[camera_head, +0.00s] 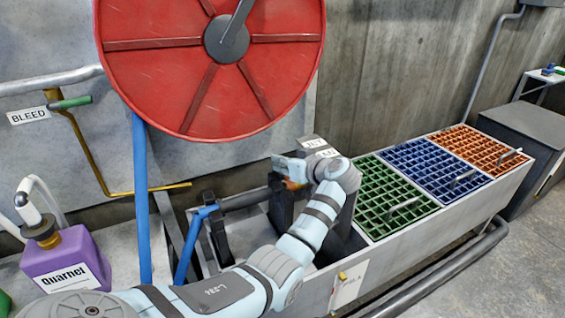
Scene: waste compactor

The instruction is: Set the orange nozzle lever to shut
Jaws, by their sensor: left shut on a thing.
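The orange nozzle lever (293,184) shows only as a small orange patch, mostly hidden by my left gripper (284,173). My left gripper is shut on it, at the right end of the dark nozzle (243,200). The nozzle lies across dark cradle posts (218,238) above a grey trough, and a blue hose (186,250) joins its left end. A white label plate (320,147) stands just behind my wrist; its small text is hard to read. The lever's exact angle is hidden. My right gripper is out of view.
A large red disc (275,80) hangs above. A purple "Quarnet" jug (68,260) stands at left, below a green-handled valve (72,102) marked BLEED. Green (376,206), blue (415,165) and orange (468,146) grates with handles lie to the right. Floor at far right is free.

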